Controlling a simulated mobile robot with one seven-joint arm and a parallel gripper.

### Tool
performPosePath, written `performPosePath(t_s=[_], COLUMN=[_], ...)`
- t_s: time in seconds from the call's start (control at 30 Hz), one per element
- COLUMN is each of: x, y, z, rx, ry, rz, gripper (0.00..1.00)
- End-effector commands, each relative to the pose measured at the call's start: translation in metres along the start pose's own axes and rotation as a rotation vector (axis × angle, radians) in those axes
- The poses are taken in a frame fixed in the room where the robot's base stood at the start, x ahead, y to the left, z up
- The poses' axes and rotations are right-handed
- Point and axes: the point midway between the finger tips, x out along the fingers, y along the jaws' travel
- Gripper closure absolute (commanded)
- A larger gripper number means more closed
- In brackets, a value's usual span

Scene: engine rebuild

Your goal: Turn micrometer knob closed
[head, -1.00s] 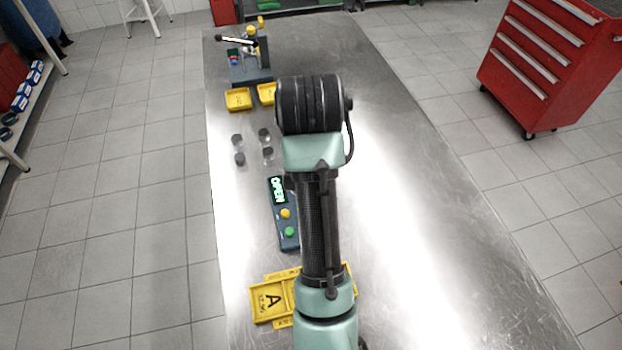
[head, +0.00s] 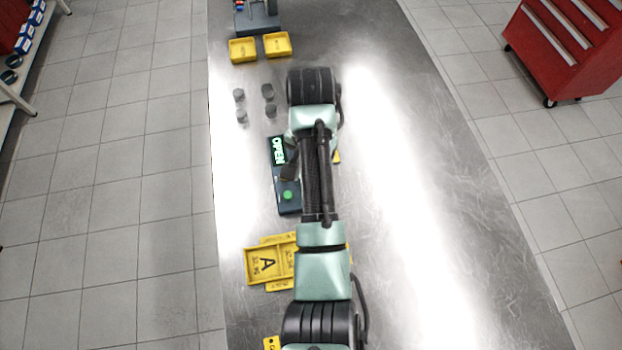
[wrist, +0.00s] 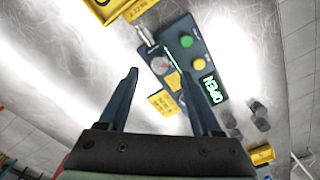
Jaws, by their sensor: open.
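The dark measuring station (head: 288,203) lies on the metal table, its display (head: 279,152) reading OPEN in green. In the wrist view the station (wrist: 182,62) shows a round dial (wrist: 160,65), a silver rod-like part (wrist: 143,35) beside it that may be the micrometer knob, and green and yellow buttons. A yellow label (wrist: 164,103) lies below the dial. My gripper (wrist: 159,76) is open and empty, its fingers pointing toward the dial side of the station. I cannot tell its height above it. In the head view my arm hides the dial and most of the gripper.
A yellow tray marked A (head: 265,265) lies nearer me. Several small dark cylinders (head: 268,91) stand beyond the station. Two yellow trays (head: 277,44) lie farther off. A red tool cabinet (head: 560,50) stands on the floor at right. The table's right side is clear.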

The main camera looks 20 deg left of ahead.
Motion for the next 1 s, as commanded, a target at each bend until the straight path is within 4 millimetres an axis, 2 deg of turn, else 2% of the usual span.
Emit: performPosePath(t_s=[0.1,0.3,0.63,1.0], x=[0.019,0.038,0.041,0.041], y=[0.001,0.001,0.0,0.0], z=[0.001,0.0,0.0,0.0], rx=[0.002,0.001,0.001,0.001], ry=[-0.003,-0.001,0.001,0.001], rz=[0.002,0.001,0.0,0.0], gripper=[0.34,0.34,0.34,1.0])
